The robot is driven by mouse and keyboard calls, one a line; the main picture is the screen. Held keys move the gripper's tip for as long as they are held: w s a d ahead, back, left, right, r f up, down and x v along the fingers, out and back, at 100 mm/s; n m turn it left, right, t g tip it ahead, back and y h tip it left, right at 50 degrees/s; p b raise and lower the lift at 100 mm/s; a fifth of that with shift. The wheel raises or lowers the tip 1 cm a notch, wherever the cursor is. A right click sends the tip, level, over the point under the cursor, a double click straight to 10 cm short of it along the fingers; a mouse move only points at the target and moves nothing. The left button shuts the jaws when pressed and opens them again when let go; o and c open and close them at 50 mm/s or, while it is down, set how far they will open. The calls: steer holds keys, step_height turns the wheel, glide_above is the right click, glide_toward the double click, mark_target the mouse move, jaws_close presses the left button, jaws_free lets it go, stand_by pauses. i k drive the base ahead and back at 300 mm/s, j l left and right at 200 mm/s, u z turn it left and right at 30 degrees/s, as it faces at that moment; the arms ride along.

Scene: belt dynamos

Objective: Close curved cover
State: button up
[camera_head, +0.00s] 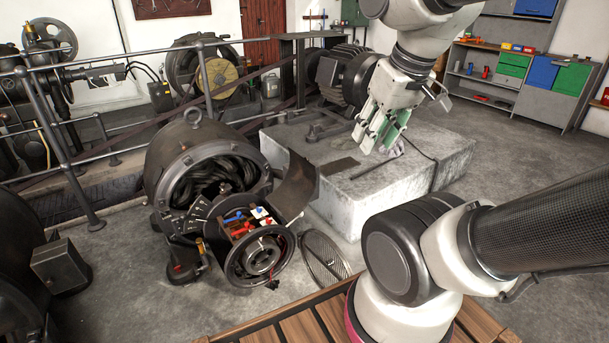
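The curved cover (297,187) is a dark, bent metal plate. It stands swung out on the right side of the dark round dynamo (190,150), apart from the opening in the dynamo's side. Through that opening, coiled windings and red, blue and white parts (245,222) show. My gripper (378,142) is up and to the right of the cover, over the pale stone block, with nothing between its white and green fingers. The fingers look spread apart. The cover's hinge is hard to make out.
A pale stone block (440,158) stands behind the cover, with a cable over it. A round mesh grille (325,258) is on the floor right of the dynamo. Metal railings (70,160) run behind and left. A wooden slatted surface (300,322) is in front.

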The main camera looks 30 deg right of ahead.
mark_target(298, 188)
steer(key=l+u, duration=0.15)
steer(key=l, duration=0.3)
steer(key=k+l+u, duration=0.1)
steer(key=l, duration=0.35)
steer(key=k+l+u, duration=0.15)
steer(key=l, duration=0.3)
steer(key=l+u, duration=0.2)
steer(key=l, duration=0.6)
steer(key=k+l+u, duration=0.25)
steer(key=l, duration=0.6)
steer(key=i+l+u, duration=0.1)
steer(key=l, duration=0.35)
steer(key=i+l+u, duration=0.15)
steer(key=l, duration=0.25)
steer(key=i+l+u, duration=0.1)
steer(key=l, duration=0.35)
steer(key=i+l+u, duration=0.1)
steer(key=i+l, duration=0.4)
steer(key=l, duration=0.1)
